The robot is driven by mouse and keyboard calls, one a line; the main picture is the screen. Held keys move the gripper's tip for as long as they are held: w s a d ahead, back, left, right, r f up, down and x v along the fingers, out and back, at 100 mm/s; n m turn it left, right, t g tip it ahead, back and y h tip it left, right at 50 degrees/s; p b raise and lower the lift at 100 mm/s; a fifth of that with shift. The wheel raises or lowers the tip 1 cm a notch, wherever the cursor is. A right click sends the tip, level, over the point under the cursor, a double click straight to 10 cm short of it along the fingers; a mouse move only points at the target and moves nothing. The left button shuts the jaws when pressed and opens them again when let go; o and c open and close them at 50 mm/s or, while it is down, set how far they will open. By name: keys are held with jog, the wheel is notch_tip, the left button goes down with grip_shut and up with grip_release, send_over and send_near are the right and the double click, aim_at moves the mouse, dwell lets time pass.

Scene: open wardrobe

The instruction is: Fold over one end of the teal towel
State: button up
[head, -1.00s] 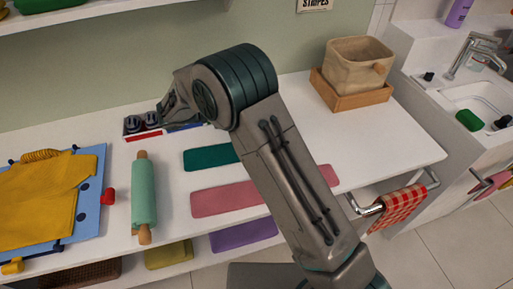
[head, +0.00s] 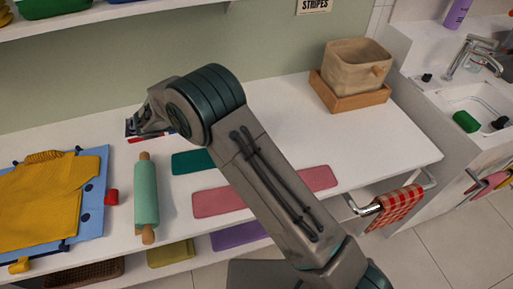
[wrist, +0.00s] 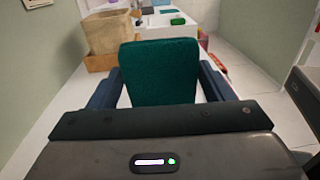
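The teal towel (head: 192,163) lies on the white counter between the rolling pin and my arm; its right part is hidden by my arm in the head view. In the wrist view one end of the towel (wrist: 160,72) stands up close in front of the camera, between the two dark blue fingers of my gripper (wrist: 160,80). The fingers sit against its left and right edges, as if closed across its width. In the head view the fingertips are hidden behind my arm.
A pink towel (head: 220,201) lies in front of the teal one. A green rolling pin (head: 146,196) stands to the left, beside a blue board (head: 88,220) with yellow cloth. A basket (head: 355,66) sits in a wooden tray at the right. Counter left of the tray is clear.

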jog(key=shift+s+a, duration=0.1)
jog(key=shift+a, duration=0.3)
jog(key=p+v, duration=0.1)
jog(key=v, duration=0.1)
jog(key=p+v, duration=0.1)
jog(key=shift+s+a+f, duration=0.15)
jog(key=shift+a+f, duration=0.25)
jog(key=shift+s+a+f+p, duration=0.2)
jog(key=shift+a+p, duration=0.1)
jog(key=shift+a, duration=0.3)
jog(key=shift+s+a+f+p, duration=0.15)
jog(key=shift+a+p, duration=0.15)
jog(key=shift+a, duration=0.3)
jog(key=shift+s+a+f+p, duration=0.1)
jog(key=shift+a+f+p, duration=0.15)
jog(key=shift+a, duration=0.35)
jog(key=o, duration=0.6)
jog(key=shift+c, duration=0.2)
jog(key=shift+r, duration=0.1)
